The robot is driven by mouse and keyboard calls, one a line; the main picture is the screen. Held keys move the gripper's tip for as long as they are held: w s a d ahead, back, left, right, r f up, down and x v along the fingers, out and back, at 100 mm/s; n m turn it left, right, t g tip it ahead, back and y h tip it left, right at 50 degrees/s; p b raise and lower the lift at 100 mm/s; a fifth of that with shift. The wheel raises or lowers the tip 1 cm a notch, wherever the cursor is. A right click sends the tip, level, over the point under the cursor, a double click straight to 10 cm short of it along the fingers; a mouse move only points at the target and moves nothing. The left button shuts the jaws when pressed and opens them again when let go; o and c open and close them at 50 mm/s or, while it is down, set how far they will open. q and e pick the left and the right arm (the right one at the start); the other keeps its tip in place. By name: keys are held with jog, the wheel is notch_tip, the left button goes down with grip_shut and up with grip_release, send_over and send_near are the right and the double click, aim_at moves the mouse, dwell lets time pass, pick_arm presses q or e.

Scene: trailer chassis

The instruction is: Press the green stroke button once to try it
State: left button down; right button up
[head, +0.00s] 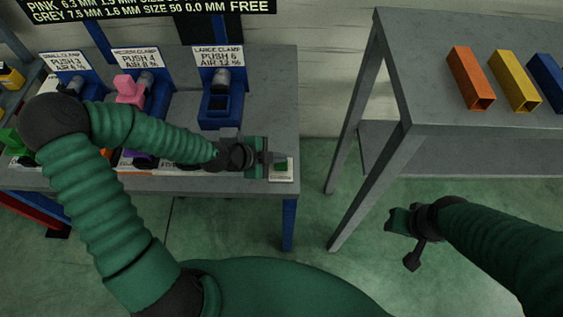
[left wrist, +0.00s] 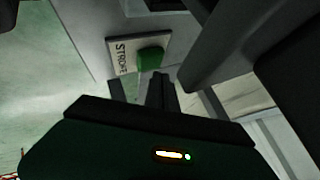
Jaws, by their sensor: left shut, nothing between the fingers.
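The green stroke button (head: 281,165) sits on a pale plate at the front right corner of the grey workbench. In the left wrist view the green button (left wrist: 151,59) shows on its plate marked STROKE (left wrist: 122,57). My left gripper (head: 266,158) is shut and empty, just left of the button in the head view. Its fingertips (left wrist: 160,80) are close to the button in the left wrist view; I cannot tell whether they touch it. My right gripper (head: 398,222) hangs over the green floor at the right, far from the button; its jaw opening is unclear.
Clamp stations, including the large clamp (head: 221,103), stand along the workbench (head: 268,85). A pink block (head: 129,89) sits at the medium clamp. A second grey table (head: 430,70) at the right carries orange (head: 469,77), yellow (head: 514,80) and blue tubes. Open floor lies between the tables.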

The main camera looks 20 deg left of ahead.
pick_arm(q)
jog(key=shift+f, duration=0.1)
jog(key=shift+a+f, duration=0.25)
jog(key=shift+f, duration=0.05)
jog(key=shift+d, duration=0.1)
jog(key=shift+f+b, duration=0.5)
jog(key=shift+b, duration=0.05)
dwell(0.4)
jog(key=shift+r, duration=0.1)
jog(key=shift+d+r+p, duration=0.1)
jog(key=shift+r+p, duration=0.75)
jog(key=shift+p, duration=0.05)
